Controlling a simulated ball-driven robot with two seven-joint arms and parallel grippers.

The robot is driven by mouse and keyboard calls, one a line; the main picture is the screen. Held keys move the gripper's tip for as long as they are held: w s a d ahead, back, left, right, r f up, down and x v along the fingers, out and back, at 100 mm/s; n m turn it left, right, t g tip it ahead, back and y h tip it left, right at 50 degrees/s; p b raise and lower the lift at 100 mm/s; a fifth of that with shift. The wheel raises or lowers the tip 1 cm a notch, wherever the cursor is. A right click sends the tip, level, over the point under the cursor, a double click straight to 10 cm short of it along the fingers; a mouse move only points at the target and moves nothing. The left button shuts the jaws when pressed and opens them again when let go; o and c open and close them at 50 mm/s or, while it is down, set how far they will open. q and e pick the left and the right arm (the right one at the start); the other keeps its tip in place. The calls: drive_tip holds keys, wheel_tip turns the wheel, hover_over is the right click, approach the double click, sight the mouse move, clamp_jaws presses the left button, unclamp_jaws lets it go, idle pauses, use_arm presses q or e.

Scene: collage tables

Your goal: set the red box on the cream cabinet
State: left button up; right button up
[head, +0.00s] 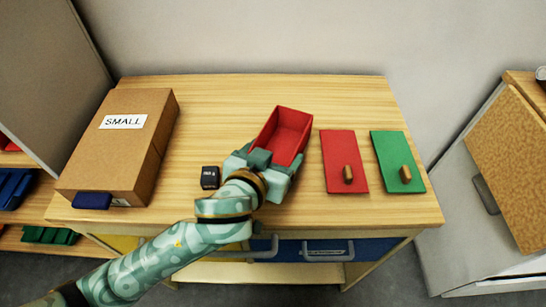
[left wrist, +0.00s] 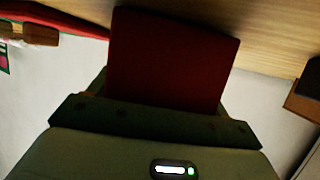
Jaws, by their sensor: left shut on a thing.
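The red box (head: 288,128) is an open-topped bin above the middle of the wooden table. My left gripper (head: 262,160) is shut on its near wall, and the arm comes in from the lower left. In the left wrist view the red box (left wrist: 170,60) fills the space ahead of the gripper (left wrist: 155,120). I cannot tell whether the box touches the table top. A pale cabinet (head: 450,210) stands at the right edge, apart from the table, with a cork-like tan panel on it; it appears to be the cream cabinet. My right gripper is out of view.
The wooden table (head: 230,95) holds a cardboard box (head: 120,160) labelled SMALL at left and a small black block (head: 210,177). A red lid (head: 338,150) and a green lid (head: 390,150), each with a brown handle, lie right of the red box. The table's back strip is clear.

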use_arm(q)
drive_tip(key=shift+s, duration=0.1)
drive_tip(key=o, duration=1)
drive_tip(key=shift+f, duration=0.1)
drive_tip(key=shift+o, duration=0.2)
drive_tip(key=shift+r+p, duration=0.25)
drive_tip(key=shift+p, duration=0.05)
drive_tip(key=p+v, duration=0.8)
drive_tip(key=v, duration=0.3)
drive_tip(key=shift+s, duration=0.1)
drive_tip(key=shift+s+a, duration=0.2)
drive_tip(key=shift+s, duration=0.1)
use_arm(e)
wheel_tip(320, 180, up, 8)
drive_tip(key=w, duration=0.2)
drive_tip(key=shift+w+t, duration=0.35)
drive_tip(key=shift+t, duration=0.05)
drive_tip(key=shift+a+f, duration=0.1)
